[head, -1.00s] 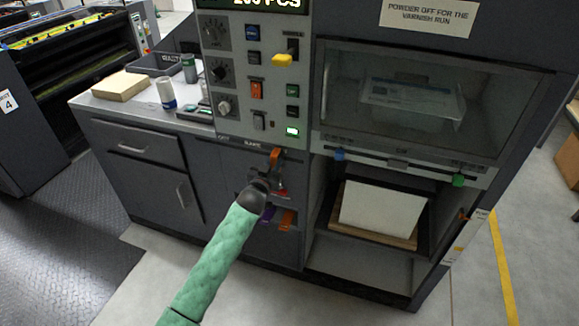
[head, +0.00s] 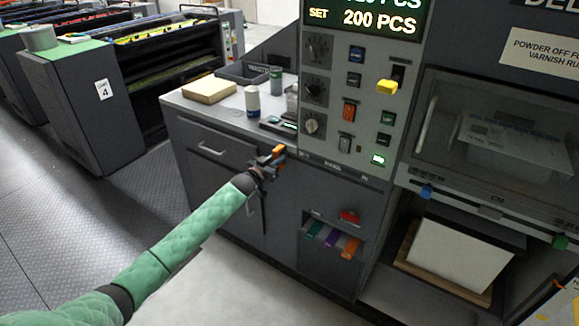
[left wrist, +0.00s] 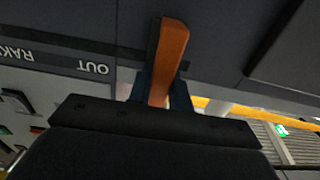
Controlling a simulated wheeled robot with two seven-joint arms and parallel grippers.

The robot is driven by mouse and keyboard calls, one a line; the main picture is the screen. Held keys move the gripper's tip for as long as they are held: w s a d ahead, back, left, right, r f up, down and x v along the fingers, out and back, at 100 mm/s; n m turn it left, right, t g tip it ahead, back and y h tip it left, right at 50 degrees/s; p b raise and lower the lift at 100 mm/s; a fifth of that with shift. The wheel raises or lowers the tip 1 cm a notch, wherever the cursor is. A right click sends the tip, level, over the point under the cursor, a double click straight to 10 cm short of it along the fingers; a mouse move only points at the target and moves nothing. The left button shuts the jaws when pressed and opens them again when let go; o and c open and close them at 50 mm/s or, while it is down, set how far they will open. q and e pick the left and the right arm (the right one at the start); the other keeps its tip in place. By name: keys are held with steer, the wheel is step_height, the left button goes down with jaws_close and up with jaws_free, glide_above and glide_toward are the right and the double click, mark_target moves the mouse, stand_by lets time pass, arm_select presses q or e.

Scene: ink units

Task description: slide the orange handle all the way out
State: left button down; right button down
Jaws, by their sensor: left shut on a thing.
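The orange handle (head: 278,151) sticks out at the left end of the labelled slide strip (head: 333,167) under the control panel, by the end marked OUT. It also shows in the left wrist view (left wrist: 172,45), where the OUT lettering (left wrist: 92,68) is beside it. My left gripper (head: 268,161) is shut on the handle; in the left wrist view its dark fingers (left wrist: 160,88) stand on both sides of it. The fingers hide the handle's lower part. My right gripper is not in view.
Below the strip are a red knob (head: 349,216) and teal, purple and orange tabs (head: 350,248). A counter (head: 190,103) with a cardboard-coloured block (head: 209,90) and cans is above left. A paper stack (head: 455,250) sits in the bay at right. Floor at left is open.

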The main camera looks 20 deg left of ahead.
arm_select(q)
steer(key=shift+w+a, duration=0.2)
steer(key=shift+a, duration=0.4)
steer(key=shift+w+a, duration=0.2)
steer(key=shift+a, duration=0.35)
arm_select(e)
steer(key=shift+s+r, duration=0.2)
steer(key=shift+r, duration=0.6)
arm_select(q)
steer(key=c, duration=1.7)
jaws_free()
steer(key=shift+a, duration=0.1)
steer(key=o, duration=0.4)
steer(key=shift+a, duration=0.1)
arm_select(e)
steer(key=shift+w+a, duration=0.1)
arm_select(q)
steer(key=shift+s, duration=0.1)
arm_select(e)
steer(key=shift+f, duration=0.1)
